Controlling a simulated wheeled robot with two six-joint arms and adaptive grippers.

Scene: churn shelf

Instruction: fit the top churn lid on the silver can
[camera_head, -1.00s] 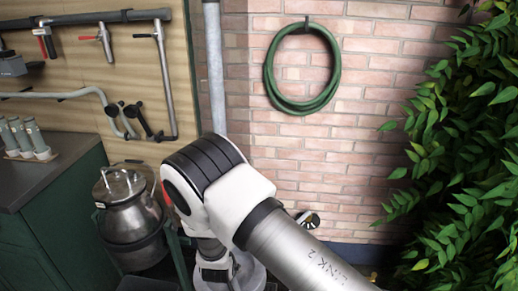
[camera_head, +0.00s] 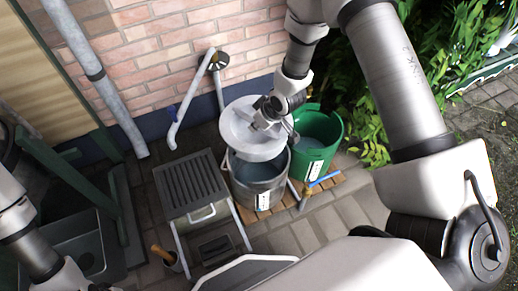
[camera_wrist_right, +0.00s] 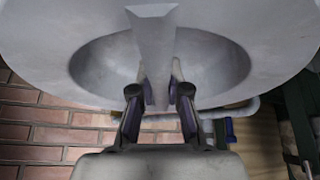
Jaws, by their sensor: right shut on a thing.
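The churn lid (camera_head: 238,139) is a pale grey, wide round dish shape with a bar across its hollow. My right gripper (camera_head: 264,116) is shut on this bar. In the right wrist view, the lid (camera_wrist_right: 285,32) fills the top, and the fingers (camera_wrist_right: 161,98) stand on either side of the bar. The silver can (camera_head: 258,193), with a white label, stands below the lid, which covers part of its open mouth. I cannot tell if they touch. My left arm shows at the lower left; its gripper is out of view.
A green bucket (camera_head: 323,151) stands right beside the can on a wooden pallet (camera_head: 326,184). A grey slatted stand (camera_head: 187,183) is to the left. A brick wall (camera_head: 165,53) and a pipe (camera_head: 189,103) are behind. Plants (camera_head: 440,45) fill the right.

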